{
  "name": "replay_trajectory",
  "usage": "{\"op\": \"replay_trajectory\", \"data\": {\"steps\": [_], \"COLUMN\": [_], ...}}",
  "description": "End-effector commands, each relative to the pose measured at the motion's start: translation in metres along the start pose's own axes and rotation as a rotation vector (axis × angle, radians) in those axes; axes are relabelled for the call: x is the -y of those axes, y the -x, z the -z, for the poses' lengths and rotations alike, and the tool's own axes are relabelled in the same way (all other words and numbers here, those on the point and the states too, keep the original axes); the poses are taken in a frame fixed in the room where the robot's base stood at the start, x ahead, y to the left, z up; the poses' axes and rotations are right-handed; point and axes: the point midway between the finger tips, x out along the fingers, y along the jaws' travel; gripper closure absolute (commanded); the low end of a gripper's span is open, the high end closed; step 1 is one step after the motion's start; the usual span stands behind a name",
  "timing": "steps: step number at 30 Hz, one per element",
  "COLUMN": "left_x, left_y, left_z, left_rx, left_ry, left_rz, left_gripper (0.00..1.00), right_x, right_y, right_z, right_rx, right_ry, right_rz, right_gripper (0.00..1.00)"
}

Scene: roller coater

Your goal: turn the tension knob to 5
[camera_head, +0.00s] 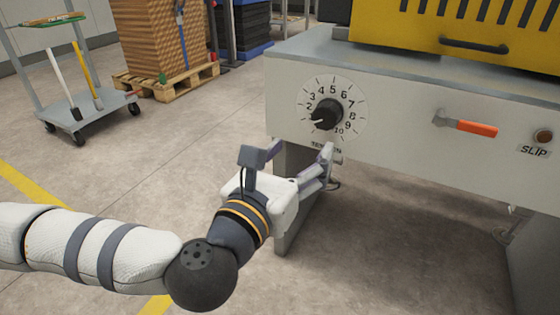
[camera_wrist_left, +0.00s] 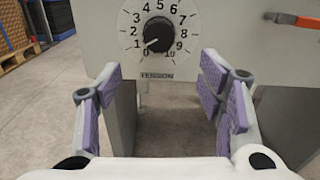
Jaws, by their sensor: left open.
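The tension knob (camera_head: 327,113) is black and round, on a white dial numbered 0 to 10 on the machine's front panel. Its white pointer mark points to the lower left, near the low end around 1. The knob also shows at the top middle of the left wrist view (camera_wrist_left: 158,33), above the TENSION label (camera_wrist_left: 157,76). My left gripper (camera_head: 301,149) is open and empty, below the knob and apart from it. Its purple-padded fingers stand wide apart in the left wrist view (camera_wrist_left: 158,84), with the knob above the gap. My right gripper is not in view.
A yellow guard (camera_head: 440,32) sits on top. A cart (camera_head: 75,100) and a loaded pallet (camera_head: 165,83) stand behind at left. The floor left of the machine is clear.

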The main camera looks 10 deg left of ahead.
Motion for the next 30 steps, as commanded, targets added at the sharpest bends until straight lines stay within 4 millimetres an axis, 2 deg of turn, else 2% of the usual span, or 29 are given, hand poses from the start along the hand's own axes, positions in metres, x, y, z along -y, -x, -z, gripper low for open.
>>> {"op": "replay_trajectory", "data": {"steps": [5, 12, 16, 21, 28, 30], "left_x": [-0.006, -0.006, -0.005, -0.005, -0.005, -0.005], "left_y": [-0.024, -0.085, -0.109, -0.122, -0.122, -0.122], "left_z": [-0.007, -0.006, -0.007, -0.009, -0.010, -0.010], "left_rx": [0.021, 0.018, 0.017, 0.016, 0.016, 0.016], "left_ry": [0.023, 0.022, 0.021, 0.021, 0.020, 0.020], "left_rz": [-0.016, -0.014, -0.012, -0.010, -0.010, -0.010], "left_gripper": [0.38, 0.38, 0.38, 0.38, 0.38, 0.54], "right_x": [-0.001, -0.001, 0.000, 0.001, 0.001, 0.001], "right_y": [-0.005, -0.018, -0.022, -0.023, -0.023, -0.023], "right_z": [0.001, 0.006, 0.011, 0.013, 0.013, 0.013], "right_rx": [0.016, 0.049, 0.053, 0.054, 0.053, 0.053], "right_ry": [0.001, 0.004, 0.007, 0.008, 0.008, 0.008], "right_rz": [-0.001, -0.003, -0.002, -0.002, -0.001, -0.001], "right_gripper": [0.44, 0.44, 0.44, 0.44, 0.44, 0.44]}}
